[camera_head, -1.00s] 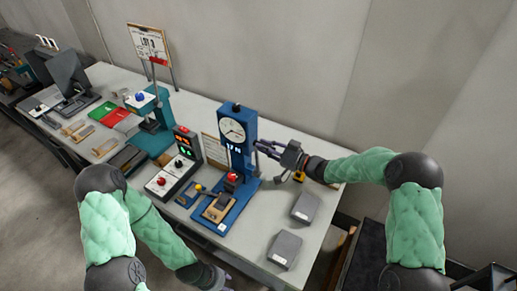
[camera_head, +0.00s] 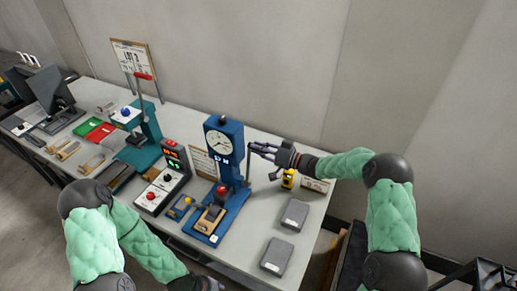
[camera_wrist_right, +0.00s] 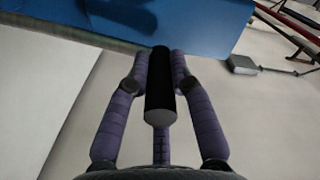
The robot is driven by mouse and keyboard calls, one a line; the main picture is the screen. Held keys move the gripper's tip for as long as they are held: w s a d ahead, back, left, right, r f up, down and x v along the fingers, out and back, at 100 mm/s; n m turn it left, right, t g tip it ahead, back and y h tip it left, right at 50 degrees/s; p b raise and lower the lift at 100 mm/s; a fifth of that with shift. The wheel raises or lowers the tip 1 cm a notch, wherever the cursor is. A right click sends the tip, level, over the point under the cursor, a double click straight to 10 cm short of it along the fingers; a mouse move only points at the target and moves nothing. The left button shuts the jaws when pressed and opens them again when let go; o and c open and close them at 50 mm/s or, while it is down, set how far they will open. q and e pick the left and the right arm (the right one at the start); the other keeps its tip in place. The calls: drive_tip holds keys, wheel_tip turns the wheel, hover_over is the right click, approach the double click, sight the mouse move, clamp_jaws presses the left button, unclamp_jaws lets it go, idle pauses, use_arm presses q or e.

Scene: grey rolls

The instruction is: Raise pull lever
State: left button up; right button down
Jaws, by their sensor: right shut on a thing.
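The blue press (camera_head: 222,137) with a round dial stands on the table near the middle of the head view. My right gripper (camera_head: 262,153) is at the right side of its head. In the right wrist view, my right gripper (camera_wrist_right: 161,65) is shut on a black cylindrical lever handle (camera_wrist_right: 160,88), with a purple padded finger along each side. The blue surface of the press is just beyond. In the head view the fingers mostly hide the handle. My left gripper (camera_head: 207,284) is low at the bottom edge, partly cut off; its fingers are too unclear to read.
A control box (camera_head: 162,190) with lights and knobs stands left of the press. Two grey blocks (camera_head: 295,214) (camera_head: 277,256) lie on the right of the table. A small yellow item (camera_head: 288,179) is below my right wrist. A teal press (camera_head: 140,145) stands farther left.

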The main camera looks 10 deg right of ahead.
drive_tip(key=c, duration=1.4)
unclamp_jaws()
drive_tip(key=shift+f, duration=0.15)
drive_tip(key=o, duration=0.3)
drive_tip(key=shift+w+d, duration=0.1)
drive_tip(key=shift+w, duration=0.05)
drive_tip(key=v, duration=1.2)
